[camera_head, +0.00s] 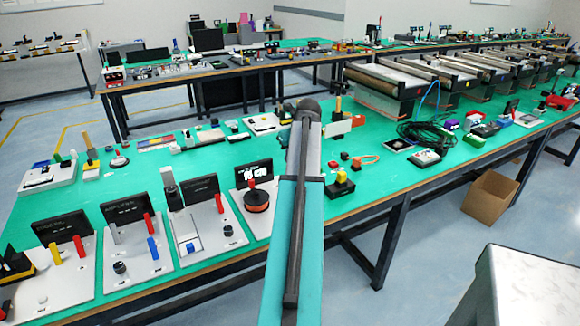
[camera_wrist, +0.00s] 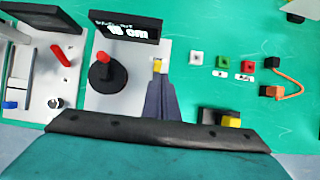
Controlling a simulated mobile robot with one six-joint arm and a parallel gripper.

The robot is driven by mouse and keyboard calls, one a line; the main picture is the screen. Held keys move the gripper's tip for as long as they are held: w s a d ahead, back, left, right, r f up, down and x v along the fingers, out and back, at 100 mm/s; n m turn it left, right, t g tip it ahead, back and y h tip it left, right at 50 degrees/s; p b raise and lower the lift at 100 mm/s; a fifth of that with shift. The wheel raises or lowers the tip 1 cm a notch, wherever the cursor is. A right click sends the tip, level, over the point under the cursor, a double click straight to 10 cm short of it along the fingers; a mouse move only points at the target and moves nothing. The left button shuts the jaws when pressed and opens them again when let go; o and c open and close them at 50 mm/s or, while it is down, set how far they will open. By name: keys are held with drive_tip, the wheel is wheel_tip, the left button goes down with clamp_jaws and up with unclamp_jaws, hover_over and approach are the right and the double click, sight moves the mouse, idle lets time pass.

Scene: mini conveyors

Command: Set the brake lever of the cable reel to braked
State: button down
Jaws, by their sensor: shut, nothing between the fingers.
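The cable reel unit is a white base plate (camera_wrist: 125,101) with a black display (camera_wrist: 125,28) at its back. A round black reel (camera_wrist: 103,78) with a red upright handle (camera_wrist: 104,59) stands on the plate's left. My gripper (camera_wrist: 159,80) is shut and empty, right of the reel. Contact with the yellow piece is unclear. My arm hides the gripper in the head view.
Left of the reel is another panel with a red lever (camera_wrist: 61,57) and a blue part (camera_wrist: 10,104). Right of it are small button blocks (camera_wrist: 222,62), an orange cable (camera_wrist: 293,86) and a black-and-yellow box (camera_wrist: 230,121). Green tabletop lies bare between them.

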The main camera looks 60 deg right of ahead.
drive_tip(key=shift+w+d+r, duration=0.1)
drive_tip(key=shift+r, duration=1)
drive_tip(key=shift+r, duration=0.1)
